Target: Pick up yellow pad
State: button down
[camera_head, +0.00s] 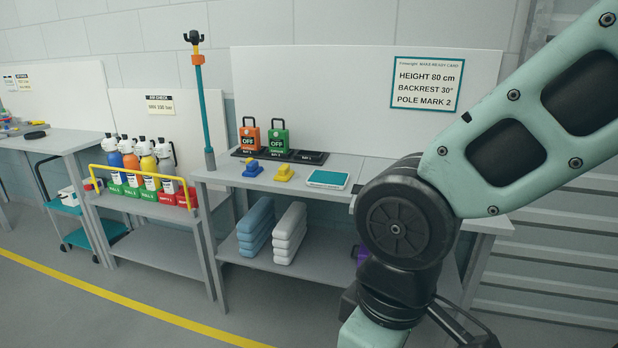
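A small yellow pad (284,173) sits on the grey bench top (262,187), near its middle. It has a raised block shape. A similar blue pad (253,169) sits just to its left, apart from it. My arm fills the right side of the view and hides the right part of the bench. My gripper's fingers are not visible in this view. The yellow pad is in plain sight and nothing touches it from above.
A white and teal tablet-like item (327,179) lies right of the yellow pad. A teal pole (203,105) stands at the bench's left end. Folded stacks lie on the lower shelf.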

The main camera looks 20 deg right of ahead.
aim_at(284, 174)
jog(key=i+u, duration=0.2)
jog(key=u, duration=0.2)
jog(key=i+l+u, duration=0.1)
jog(key=u, duration=0.3)
jog(key=i+l+u, duration=0.2)
jog(key=i+l, duration=0.5)
jog(key=i+l+u, duration=0.2)
jog(key=i+l, duration=0.5)
jog(key=l, duration=0.15)
